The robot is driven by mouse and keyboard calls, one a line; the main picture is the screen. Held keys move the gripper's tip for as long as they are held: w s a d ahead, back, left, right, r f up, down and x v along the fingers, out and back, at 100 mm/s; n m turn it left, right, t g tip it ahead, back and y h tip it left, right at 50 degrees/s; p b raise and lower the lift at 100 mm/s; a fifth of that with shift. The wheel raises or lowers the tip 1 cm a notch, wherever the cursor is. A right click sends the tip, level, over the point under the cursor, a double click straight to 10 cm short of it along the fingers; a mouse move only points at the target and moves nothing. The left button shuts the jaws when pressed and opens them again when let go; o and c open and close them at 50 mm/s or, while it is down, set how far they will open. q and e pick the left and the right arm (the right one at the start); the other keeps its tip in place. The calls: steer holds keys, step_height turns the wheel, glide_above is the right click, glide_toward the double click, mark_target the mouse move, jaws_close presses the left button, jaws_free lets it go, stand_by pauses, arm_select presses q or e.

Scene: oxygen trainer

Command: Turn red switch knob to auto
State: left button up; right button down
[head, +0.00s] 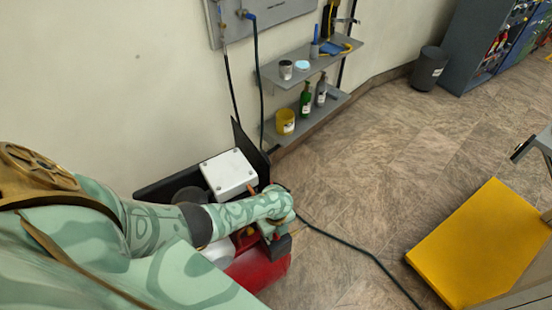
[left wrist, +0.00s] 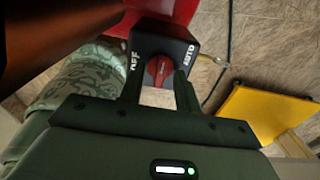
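The red switch knob (left wrist: 158,68) is on a black switch box (left wrist: 172,42) in the left wrist view. White OFF lettering is on the box's left and AUTO on its right. The knob sits between the two labels; its exact pointing is hard to read. My left gripper (left wrist: 158,85) has one finger on each side of the knob. The fingers are apart, but whether they press on it is unclear. In the head view my left gripper (head: 276,228) is at the red machine (head: 262,267), where my arm hides most of the switch. My right gripper is in neither view.
A white box (head: 229,173) is on the machine beside my arm. A dark hose (head: 350,245) runs over the floor. A yellow platform (head: 485,245) stands at the right. Wall shelves (head: 335,52) hold bottles and cans. The floor between machine and platform is mostly free.

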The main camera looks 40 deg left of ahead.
arm_select(q)
step_height(320, 180, up, 3)
steer(key=shift+w+r+p, duration=0.1)
steer(key=shift+r+p, duration=0.05)
steer(key=shift+p, duration=1.05)
steer(key=s+d+r+p, duration=0.7)
steer(key=s+r+p, duration=0.2)
steer(key=s, duration=0.3)
steer(key=shift+d+r, duration=0.3)
steer(key=shift+r, duration=0.05)
